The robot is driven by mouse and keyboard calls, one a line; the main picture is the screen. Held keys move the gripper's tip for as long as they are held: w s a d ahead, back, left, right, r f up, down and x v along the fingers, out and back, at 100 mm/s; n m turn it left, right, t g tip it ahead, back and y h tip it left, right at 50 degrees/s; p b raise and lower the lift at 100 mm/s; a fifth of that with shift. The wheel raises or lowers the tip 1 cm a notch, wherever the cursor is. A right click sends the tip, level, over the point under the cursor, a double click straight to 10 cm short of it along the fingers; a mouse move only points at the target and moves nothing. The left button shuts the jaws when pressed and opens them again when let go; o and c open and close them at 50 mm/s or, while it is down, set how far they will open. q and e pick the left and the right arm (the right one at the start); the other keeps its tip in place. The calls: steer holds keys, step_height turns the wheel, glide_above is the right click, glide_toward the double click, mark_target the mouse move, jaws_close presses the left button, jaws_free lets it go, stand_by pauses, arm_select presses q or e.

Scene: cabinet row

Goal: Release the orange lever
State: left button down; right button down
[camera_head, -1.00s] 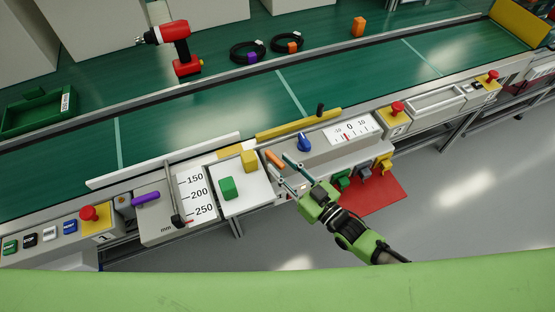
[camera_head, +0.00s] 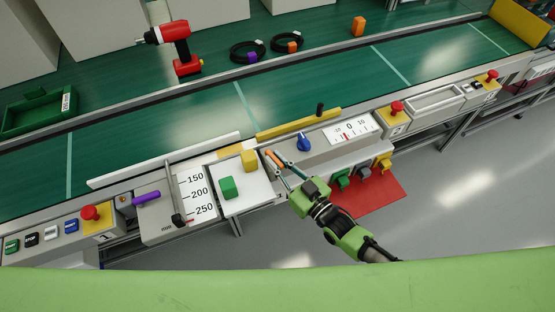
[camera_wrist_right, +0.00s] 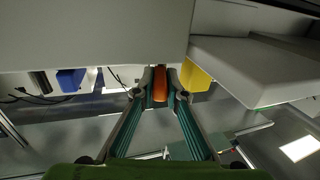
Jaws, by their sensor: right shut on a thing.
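The orange lever (camera_head: 272,157) sits at the front edge of the grey console, left of the blue knob (camera_head: 304,142). My right gripper (camera_head: 276,162) reaches it from the front of the line and covers part of it. In the right wrist view, the orange lever (camera_wrist_right: 159,87) is between the two fingertips of my right gripper (camera_wrist_right: 159,98), which are shut on it. Its upper end goes up to the underside of a grey panel. My left gripper does not show.
A white plate with a green block (camera_head: 227,187) and a yellow block (camera_head: 249,159) lies left of the lever. Green, grey and yellow pedals stand on a red mat (camera_head: 375,195) below right. Red emergency buttons (camera_head: 397,107) sit along the line.

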steer(key=shift+s+a+m+t+h+p, duration=0.2)
steer(key=shift+m+t+h+p, duration=0.1)
steer(key=shift+m+t+h, duration=0.4)
steer(key=c, duration=2)
jaws_free()
steer(key=shift+c, duration=0.2)
steer(key=v, duration=1.2)
steer(key=shift+r, duration=0.25)
